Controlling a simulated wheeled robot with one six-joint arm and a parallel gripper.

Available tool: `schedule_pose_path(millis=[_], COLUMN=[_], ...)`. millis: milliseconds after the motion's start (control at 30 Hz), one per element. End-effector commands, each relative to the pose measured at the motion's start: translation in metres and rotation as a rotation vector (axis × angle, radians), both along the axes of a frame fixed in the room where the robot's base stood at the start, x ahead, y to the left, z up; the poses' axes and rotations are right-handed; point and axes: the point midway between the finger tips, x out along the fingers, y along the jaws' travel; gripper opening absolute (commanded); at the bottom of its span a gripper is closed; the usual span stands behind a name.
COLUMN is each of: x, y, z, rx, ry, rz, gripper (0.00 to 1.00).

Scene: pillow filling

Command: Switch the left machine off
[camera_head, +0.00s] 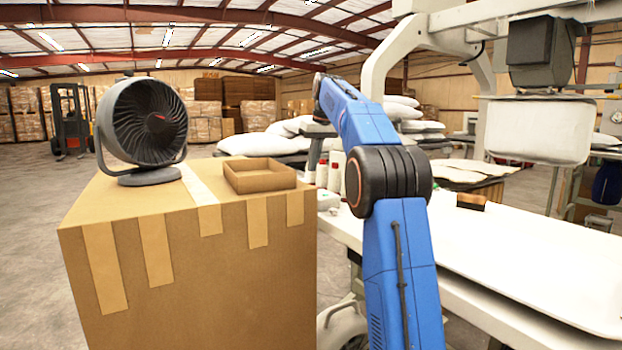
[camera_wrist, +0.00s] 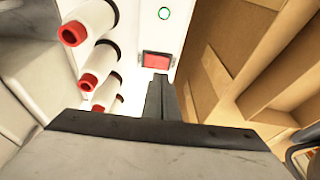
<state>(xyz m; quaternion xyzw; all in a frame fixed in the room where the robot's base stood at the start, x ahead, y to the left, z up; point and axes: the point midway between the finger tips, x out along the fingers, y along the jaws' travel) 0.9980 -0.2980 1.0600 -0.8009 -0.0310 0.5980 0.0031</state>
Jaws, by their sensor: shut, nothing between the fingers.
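In the wrist view, a red rocker switch (camera_wrist: 156,60) sits on a white panel (camera_wrist: 140,30), with a small green ring (camera_wrist: 164,13) above it. My gripper (camera_wrist: 160,78) is shut and empty. Its fingertips appear just below the switch in the picture; I cannot tell whether they touch it. In the head view my blue arm reaches away from me, and the gripper and switch are hidden. A large white machine (camera_head: 540,130) stands at the right in the head view. I cannot tell which machine carries the switch.
A cardboard box (camera_wrist: 235,60) is close on the right. A grey fan (camera_head: 148,125) and a shallow tray (camera_head: 262,184) stand on a big taped carton (camera_head: 190,290). A white table (camera_head: 520,250) extends right.

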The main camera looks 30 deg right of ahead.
Motion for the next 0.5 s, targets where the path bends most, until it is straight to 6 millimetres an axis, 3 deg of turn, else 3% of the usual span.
schedule_pose_path(millis=[233, 500], x=[0.003, 0.003], y=[0.004, 0.006], z=[-0.035, -0.051], rx=[0.001, 0.000], ry=[0.002, 0.000], rz=[0.000, 0.001], gripper=[0.00, 0.00])
